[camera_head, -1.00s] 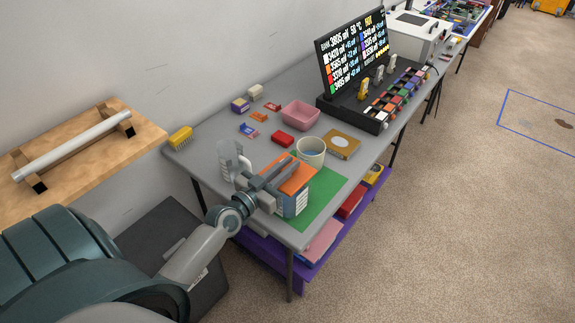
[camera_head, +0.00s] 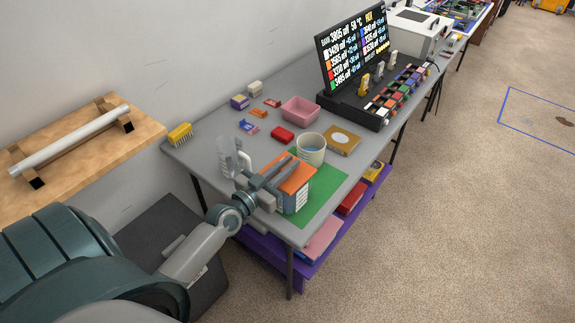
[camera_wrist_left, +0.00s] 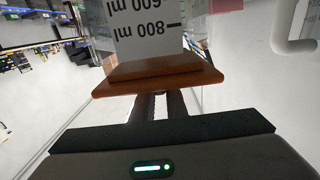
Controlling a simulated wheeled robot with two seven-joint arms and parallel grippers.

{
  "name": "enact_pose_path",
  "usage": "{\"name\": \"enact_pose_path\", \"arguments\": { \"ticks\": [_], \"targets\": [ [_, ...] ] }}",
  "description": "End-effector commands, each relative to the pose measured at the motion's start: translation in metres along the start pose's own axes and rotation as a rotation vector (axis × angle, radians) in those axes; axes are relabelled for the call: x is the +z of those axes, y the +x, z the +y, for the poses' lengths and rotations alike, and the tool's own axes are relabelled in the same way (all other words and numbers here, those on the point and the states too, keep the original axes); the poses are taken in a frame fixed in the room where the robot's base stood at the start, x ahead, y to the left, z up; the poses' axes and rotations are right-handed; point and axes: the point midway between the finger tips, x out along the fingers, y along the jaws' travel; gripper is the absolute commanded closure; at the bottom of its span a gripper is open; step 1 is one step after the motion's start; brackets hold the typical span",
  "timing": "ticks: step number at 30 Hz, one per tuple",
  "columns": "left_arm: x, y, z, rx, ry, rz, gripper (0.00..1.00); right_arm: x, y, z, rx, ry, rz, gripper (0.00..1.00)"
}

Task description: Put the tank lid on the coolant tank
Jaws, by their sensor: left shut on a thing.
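The tank lid (camera_head: 293,177), an orange square plate, is in my left gripper (camera_head: 279,168), which is shut on it. In the left wrist view the lid (camera_wrist_left: 157,80) shows as an orange-brown plate with a narrower step, at the fingers (camera_wrist_left: 160,106). What appears to be the coolant tank (camera_head: 297,201), a box with blue and white sides, stands directly below the lid on a green mat. I cannot tell whether lid and tank touch. My right gripper is not in view.
The green mat (camera_head: 325,193) lies on the grey table (camera_head: 190,151). A clear jug (camera_head: 228,156) stands left of the tank. A white cup (camera_head: 311,150) with blue liquid and a pink bowl (camera_head: 300,110) stand behind. A screen (camera_head: 353,50) stands farther back.

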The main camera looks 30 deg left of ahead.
Motion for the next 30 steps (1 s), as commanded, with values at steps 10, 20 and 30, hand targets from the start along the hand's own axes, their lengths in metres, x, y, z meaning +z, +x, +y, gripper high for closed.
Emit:
{"name": "enact_pose_path", "arguments": {
  "ticks": [10,20,30],
  "targets": [
    [0.005,0.0,0.0,0.0,0.001,0.0,1.0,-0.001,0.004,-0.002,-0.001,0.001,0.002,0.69],
    [0.01,0.0,0.0,0.0,0.001,0.0,1.0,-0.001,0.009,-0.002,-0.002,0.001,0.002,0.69],
    [0.017,0.0,0.0,0.0,0.001,0.0,1.0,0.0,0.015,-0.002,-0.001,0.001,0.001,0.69]
  ]
}}
